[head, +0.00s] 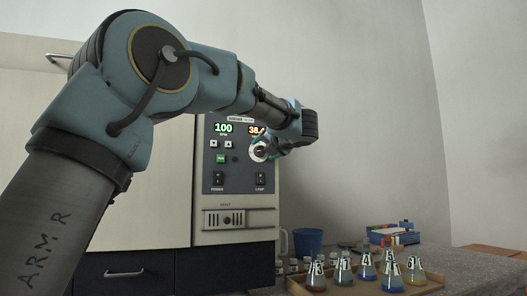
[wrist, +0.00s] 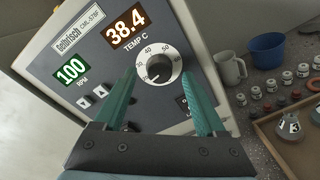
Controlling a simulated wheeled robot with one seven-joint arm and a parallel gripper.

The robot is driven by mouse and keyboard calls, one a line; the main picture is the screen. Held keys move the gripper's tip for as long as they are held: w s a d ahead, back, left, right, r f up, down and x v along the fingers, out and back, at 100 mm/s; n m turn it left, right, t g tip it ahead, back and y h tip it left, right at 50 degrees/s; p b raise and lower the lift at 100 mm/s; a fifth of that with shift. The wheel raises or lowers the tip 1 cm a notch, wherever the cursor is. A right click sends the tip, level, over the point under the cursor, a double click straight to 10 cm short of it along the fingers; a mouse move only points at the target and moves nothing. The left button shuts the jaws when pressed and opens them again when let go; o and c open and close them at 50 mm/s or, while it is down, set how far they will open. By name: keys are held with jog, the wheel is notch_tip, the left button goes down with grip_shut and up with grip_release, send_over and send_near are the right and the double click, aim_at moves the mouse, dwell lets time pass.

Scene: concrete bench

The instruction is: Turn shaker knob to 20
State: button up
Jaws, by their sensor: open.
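The shaker's control panel (wrist: 95,50) shows a green 100 RPM display and an orange 38.4 TEMP C display in the wrist view. In the head view my gripper (head: 268,150) is at the panel and partly hides the dial (head: 258,153).
Panel switches (head: 219,178) sit below the displays. On the bench at right are a blue cup (wrist: 266,52), a white mug (wrist: 229,69), small jars and a wooden tray (head: 428,280) holding several numbered flasks. Grey wall space lies open to the right.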

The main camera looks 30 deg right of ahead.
jog(key=s+a, duration=0.1)
jog(key=s, duration=0.8)
jog(key=shift+a+r+b, duration=0.15)
jog(key=shift+r+b, duration=0.15)
